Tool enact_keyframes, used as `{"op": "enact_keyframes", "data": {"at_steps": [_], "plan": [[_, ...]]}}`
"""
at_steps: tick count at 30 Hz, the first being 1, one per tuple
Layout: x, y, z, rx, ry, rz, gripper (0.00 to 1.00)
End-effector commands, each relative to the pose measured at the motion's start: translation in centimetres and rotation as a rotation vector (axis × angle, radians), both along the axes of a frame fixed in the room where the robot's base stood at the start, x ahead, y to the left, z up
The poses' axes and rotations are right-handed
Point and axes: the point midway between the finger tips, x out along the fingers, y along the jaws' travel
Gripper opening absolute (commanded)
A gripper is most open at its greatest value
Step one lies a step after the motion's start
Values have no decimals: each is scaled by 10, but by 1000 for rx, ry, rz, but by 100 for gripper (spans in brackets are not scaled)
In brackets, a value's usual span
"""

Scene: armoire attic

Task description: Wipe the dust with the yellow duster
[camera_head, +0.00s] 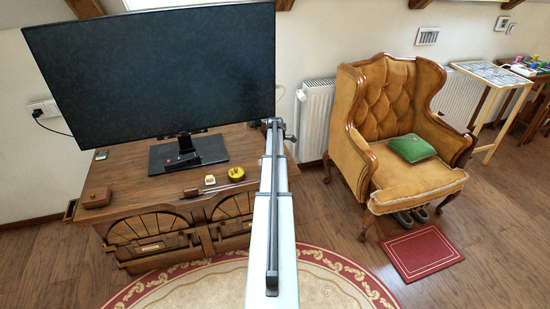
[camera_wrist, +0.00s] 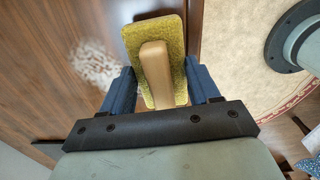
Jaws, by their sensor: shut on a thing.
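The yellow duster (camera_wrist: 174,33) has a fuzzy rectangular pad and a light wooden handle (camera_wrist: 154,72), both seen in the wrist view. My gripper (camera_wrist: 160,78) is shut on the duster, with a blue finger on each side of it. The handle faces the camera and the pad lies beyond it. I cannot tell whether the pad touches the surface.
A large black monitor (camera_head: 155,72) stands on the wooden desk (camera_head: 130,180). A small wooden box (camera_head: 97,198), a cream item (camera_head: 210,180) and a round yellow item (camera_head: 236,173) are near the front edge. An armchair (camera_head: 400,130) stands to the right.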

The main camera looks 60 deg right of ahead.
Motion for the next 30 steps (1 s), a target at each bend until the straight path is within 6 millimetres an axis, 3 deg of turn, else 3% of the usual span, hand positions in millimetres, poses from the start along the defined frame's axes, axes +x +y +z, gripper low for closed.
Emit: {"op": "enact_keyframes", "data": {"at_steps": [5, 6, 30], "plan": [[0, 0, -23, 2, 1, 0, 37], [4, -5, -24, 0, 0, 0, 32], [56, -57, -24, -1, -1, 0, 32]]}}
